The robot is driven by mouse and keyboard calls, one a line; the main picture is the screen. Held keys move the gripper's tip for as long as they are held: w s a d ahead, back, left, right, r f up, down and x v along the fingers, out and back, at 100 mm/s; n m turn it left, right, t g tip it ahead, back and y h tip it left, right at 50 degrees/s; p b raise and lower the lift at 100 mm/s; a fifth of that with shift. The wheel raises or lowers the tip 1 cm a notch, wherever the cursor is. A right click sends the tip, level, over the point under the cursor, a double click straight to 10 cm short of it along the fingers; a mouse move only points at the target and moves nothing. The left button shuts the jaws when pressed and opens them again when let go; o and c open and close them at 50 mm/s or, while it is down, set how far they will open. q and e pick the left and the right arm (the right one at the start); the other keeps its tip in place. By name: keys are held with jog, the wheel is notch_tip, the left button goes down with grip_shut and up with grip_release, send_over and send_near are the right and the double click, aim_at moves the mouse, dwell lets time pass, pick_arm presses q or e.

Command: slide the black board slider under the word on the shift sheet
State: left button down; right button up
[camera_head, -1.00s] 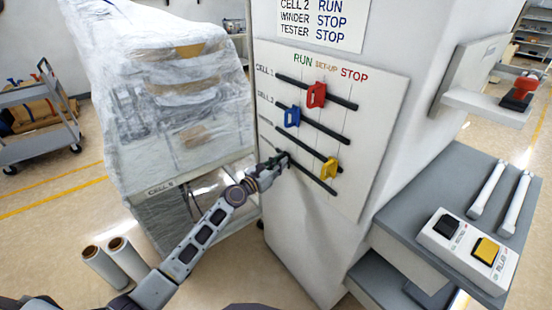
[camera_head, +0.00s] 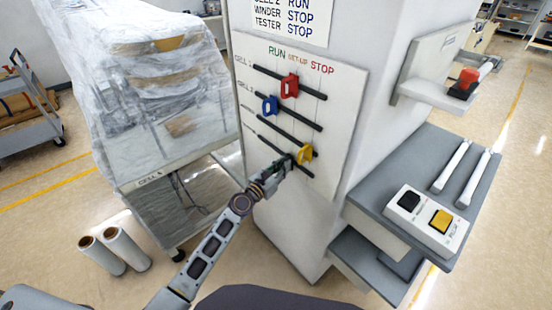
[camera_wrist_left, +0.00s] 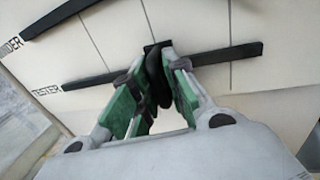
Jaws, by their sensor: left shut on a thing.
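The black slider (camera_wrist_left: 154,58) sits on the TESTER track, the lowest on the white board (camera_head: 335,120). My left gripper (camera_head: 284,165) is shut on it; its green-lined fingers (camera_wrist_left: 158,72) close around the slider in the wrist view. There, the slider stands about at the middle column line, with track showing on both sides. The board's column heads read RUN, SET-UP and STOP. The shift sheet (camera_head: 295,18) above, partly cut off, shows TESTER STOP. My right gripper is not in view.
A yellow slider (camera_head: 306,153) sits on the track just above, close to my gripper. Red (camera_head: 290,86) and blue (camera_head: 270,105) sliders sit higher. A grey shelf (camera_head: 390,180) with a button box (camera_head: 427,219) juts out at right. A plastic-wrapped machine (camera_head: 135,100) stands at left.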

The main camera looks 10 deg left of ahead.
pick_arm(q)
jog(key=s+d, duration=0.2)
jog(key=s+d+p, duration=0.1)
jog(key=s+d, duration=0.1)
jog(key=d, duration=0.1)
jog(key=shift+p, duration=0.3)
jog(key=shift+s+d, duration=0.25)
jog(key=shift+d, duration=0.05)
jog(key=shift+s+d+f, duration=0.1)
jog(key=shift+s+d, duration=0.2)
jog(key=shift+d, duration=0.05)
jog(key=c, duration=1.5)
grip_release()
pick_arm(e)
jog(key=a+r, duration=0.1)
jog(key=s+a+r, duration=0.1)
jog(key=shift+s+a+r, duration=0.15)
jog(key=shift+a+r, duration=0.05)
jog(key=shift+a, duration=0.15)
pick_arm(q)
jog(key=v, duration=1.2)
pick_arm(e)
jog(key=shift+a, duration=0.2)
